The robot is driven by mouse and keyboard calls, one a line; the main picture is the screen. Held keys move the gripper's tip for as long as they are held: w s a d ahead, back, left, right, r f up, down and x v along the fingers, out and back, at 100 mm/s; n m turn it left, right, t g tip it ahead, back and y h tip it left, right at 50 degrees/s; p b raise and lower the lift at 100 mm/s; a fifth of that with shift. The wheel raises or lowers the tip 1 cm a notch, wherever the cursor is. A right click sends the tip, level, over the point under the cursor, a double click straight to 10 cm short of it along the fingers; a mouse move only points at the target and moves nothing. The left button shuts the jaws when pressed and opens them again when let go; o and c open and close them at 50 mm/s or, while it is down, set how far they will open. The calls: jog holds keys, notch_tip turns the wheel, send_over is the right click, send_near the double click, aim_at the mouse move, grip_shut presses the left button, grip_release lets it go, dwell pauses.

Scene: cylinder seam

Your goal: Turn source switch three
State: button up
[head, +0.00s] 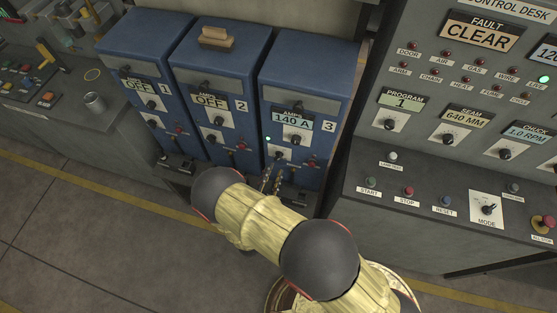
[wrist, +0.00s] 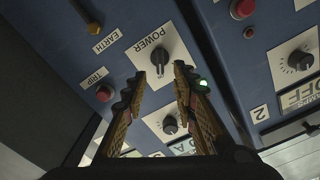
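Source three is the right-hand blue cabinet (head: 307,85), marked 3, its display (head: 291,121) reading 140 A. Its green lamp (head: 268,138) is lit; the lamp also shows in the wrist view (wrist: 203,84). Its black power switch (wrist: 160,57) sits on a white plate marked POWER. My gripper (head: 271,180) is at the lower front of source three. In the wrist view my gripper (wrist: 157,85) is open, with one finger on each side and the switch beyond the tips, centred between them. No contact with the switch is visible.
Sources one (head: 148,45) and two (head: 215,60) stand to the left, both reading OFF.

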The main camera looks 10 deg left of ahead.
aim_at(278, 159)
jog(key=w, duration=0.6)
jog(key=shift+d, duration=0.2)
jog(key=shift+c, duration=1.1)
grip_shut()
